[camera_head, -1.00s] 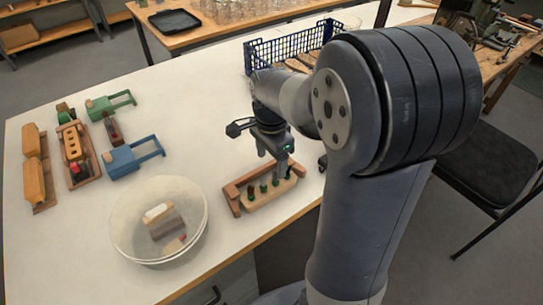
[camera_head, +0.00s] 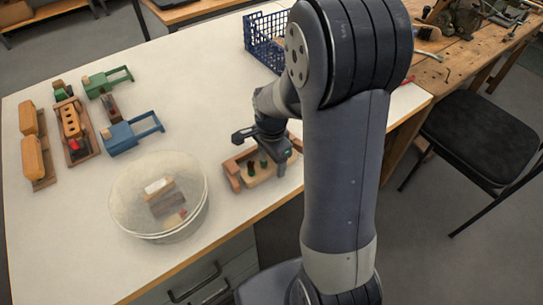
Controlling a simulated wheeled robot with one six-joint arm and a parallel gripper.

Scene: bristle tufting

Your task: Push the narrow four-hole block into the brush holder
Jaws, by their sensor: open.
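At the front edge of the white table, a pale wooden block (camera_head: 262,178) with dark green tufts standing in its holes lies against a reddish-brown wooden holder (camera_head: 232,174). I cannot tell whether the block is fully seated in it. My gripper (camera_head: 284,157) is open, low over the right end of the block, and hides that end. Its fingertips are too small and dark to tell whether they touch the block. At the far left, an orange block (camera_head: 70,120) with several holes stands in a brown wooden frame (camera_head: 88,133).
A clear round tub (camera_head: 120,212) with a few pieces inside stands left of the holder. Blue (camera_head: 130,137) and green (camera_head: 98,84) clamp-like tools and yellow blocks (camera_head: 33,157) lie at the left. A blue crate (camera_head: 262,48) stands behind my arm. The table's middle is clear.

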